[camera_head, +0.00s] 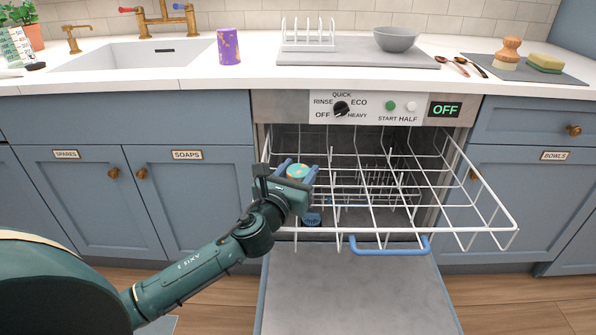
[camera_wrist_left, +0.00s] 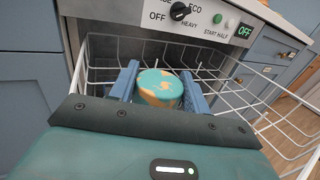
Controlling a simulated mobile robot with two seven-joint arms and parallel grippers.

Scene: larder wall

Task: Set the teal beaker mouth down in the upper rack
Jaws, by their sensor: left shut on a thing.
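The teal beaker (camera_head: 298,171) has orange patches and shows a closed round end facing up, so its mouth appears to point down. It also shows in the left wrist view (camera_wrist_left: 159,86). My left gripper (camera_head: 297,173) is shut on it, with one blue finger (camera_wrist_left: 126,82) on each side. The white wire upper rack (camera_head: 440,187) is pulled out of the dishwasher. The beaker is at the rack's left side; I cannot tell whether it touches the wires. Its lower part is hidden by my gripper. My right gripper is not in view.
The dishwasher door (camera_head: 350,290) is lowered under the rack. The rack's middle and right are empty, with a blue handle (camera_head: 390,246) in front. A purple cup (camera_head: 228,46), a grey bowl (camera_head: 396,40) and a white plate holder (camera_head: 308,36) stand on the counter.

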